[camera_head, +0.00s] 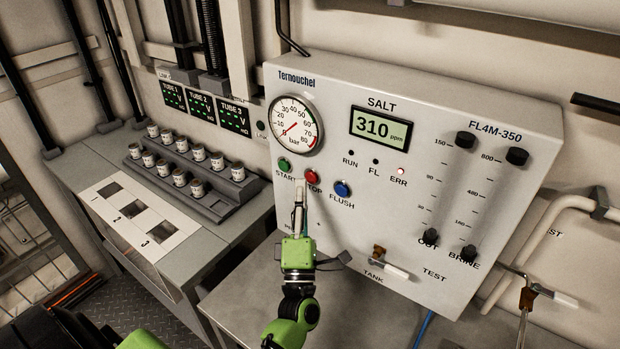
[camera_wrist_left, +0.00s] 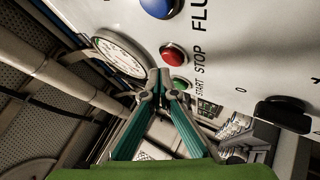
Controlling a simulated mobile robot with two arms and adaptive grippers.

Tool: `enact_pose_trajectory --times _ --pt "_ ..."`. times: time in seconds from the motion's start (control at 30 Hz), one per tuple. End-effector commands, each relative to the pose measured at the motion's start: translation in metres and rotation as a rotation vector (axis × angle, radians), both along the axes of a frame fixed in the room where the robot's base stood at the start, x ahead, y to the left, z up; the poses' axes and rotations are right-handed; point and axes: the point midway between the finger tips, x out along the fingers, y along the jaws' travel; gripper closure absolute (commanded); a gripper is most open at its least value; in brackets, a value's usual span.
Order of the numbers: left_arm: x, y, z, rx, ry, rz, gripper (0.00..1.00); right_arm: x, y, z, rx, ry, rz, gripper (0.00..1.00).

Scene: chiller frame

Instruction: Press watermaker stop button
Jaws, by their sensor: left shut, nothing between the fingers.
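The watermaker panel (camera_head: 400,210) is a white box with a round pressure gauge and a display reading 310 ppm. Its red stop button (camera_head: 311,177) sits between the green start button (camera_head: 285,164) and the blue flush button (camera_head: 342,189). My left gripper (camera_head: 299,184) is shut and empty, its tips just below the red button in the head view. In the left wrist view the fingertips (camera_wrist_left: 159,74) point toward the panel, and the red button (camera_wrist_left: 173,54) shows just beyond and right of them. I cannot tell whether they touch. My right gripper is not in view.
The blue button (camera_wrist_left: 160,6) also shows in the left wrist view. A tank valve handle (camera_head: 388,266) and black knobs (camera_head: 466,139) stick out from the panel. A grey bench (camera_head: 95,165) with several small cups stands at left.

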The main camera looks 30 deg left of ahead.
Motion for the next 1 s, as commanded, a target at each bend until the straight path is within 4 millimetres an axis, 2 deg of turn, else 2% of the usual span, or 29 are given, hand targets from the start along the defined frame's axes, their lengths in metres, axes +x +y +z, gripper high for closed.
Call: enact_pose_trajectory --times 0.4,1.0 --pt "0.009 -0.001 0.000 -0.001 0.000 -0.001 1.00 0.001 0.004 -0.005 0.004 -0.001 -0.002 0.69" --pt "0.011 -0.001 0.000 0.000 0.000 0.000 1.00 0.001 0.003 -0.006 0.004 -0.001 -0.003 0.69"
